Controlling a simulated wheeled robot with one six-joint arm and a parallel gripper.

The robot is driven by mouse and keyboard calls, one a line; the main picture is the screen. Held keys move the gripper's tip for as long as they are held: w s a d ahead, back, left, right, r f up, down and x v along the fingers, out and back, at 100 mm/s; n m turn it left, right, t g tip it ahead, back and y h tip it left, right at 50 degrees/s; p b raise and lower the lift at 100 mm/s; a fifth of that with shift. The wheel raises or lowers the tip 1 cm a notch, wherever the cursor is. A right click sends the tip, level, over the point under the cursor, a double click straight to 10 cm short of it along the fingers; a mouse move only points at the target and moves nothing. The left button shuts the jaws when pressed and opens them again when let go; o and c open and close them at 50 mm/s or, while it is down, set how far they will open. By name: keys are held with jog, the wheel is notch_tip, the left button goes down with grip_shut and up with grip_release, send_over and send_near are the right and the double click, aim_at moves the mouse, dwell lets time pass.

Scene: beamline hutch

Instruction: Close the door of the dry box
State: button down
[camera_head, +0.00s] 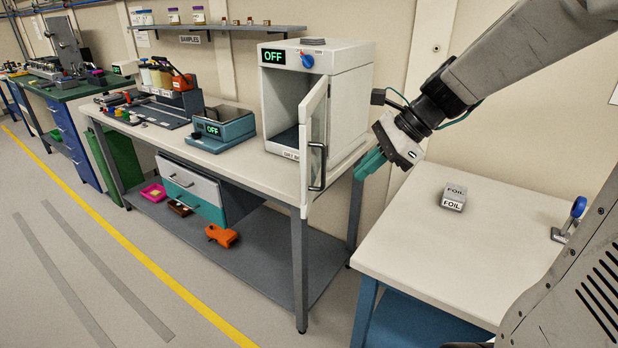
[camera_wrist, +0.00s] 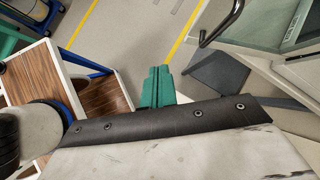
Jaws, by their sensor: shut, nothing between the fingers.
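The dry box (camera_head: 350,85) is a white cabinet on the right end of the long bench in the head view. Its door (camera_head: 314,125) stands wide open, swung out toward the front, and its dark handle (camera_head: 317,167) shows on the outer face. The handle (camera_wrist: 228,20) and part of the glazed door (camera_wrist: 301,28) also show at the upper right of the wrist view. My gripper (camera_head: 369,164) is to the right of the door, apart from it. Its teal fingers (camera_wrist: 157,85) are closed together and empty.
A balance (camera_head: 223,129) sits left of the dry box. A drawer (camera_head: 190,188) juts out below the bench top. Open floor lies in front.

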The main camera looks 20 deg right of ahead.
jog(key=w+d+f+m+t, duration=0.1)
jog(key=w+d+m, duration=0.3)
send_near(307, 189)
jog(key=shift+m+t+y, duration=0.3)
jog(key=shift+y, duration=0.1)
jog(key=x, duration=0.5)
jog(key=shift+s+a+f, duration=0.1)
jog(key=shift+s+f, duration=0.1)
jog(key=shift+f, duration=0.35)
jog(key=shift+a, duration=0.1)
